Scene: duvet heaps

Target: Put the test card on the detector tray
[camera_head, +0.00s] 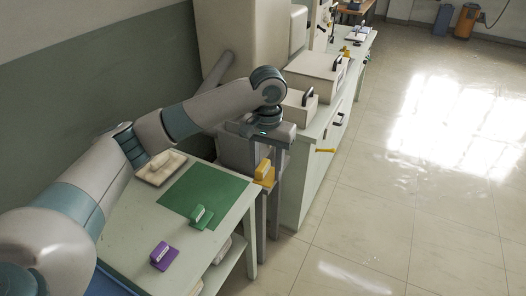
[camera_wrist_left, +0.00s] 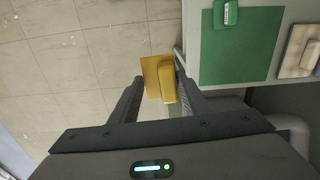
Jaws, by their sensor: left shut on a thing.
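My left gripper (camera_head: 265,160) is shut on a yellow card with a raised grip block (camera_head: 264,174). In the left wrist view the yellow card (camera_wrist_left: 152,70) sits between the fingertips (camera_wrist_left: 160,86). It hangs beyond the table's right edge. A green card (camera_head: 202,216) is at the edge of the green mat (camera_head: 205,190), and a purple card (camera_head: 163,255) lies nearer on the pale table. Which card is the test card cannot be told from markings. A shallow beige tray (camera_head: 150,178) with a pale piece in it stands behind the mat; it may be the detector tray. My right gripper is not in view.
The pale table (camera_head: 130,222) has bare room left of the mat. Beige boxes with black handles (camera_head: 318,70) stand on the counter beyond my gripper. A wall is at the left. Open tiled floor (camera_head: 375,205) lies to the right.

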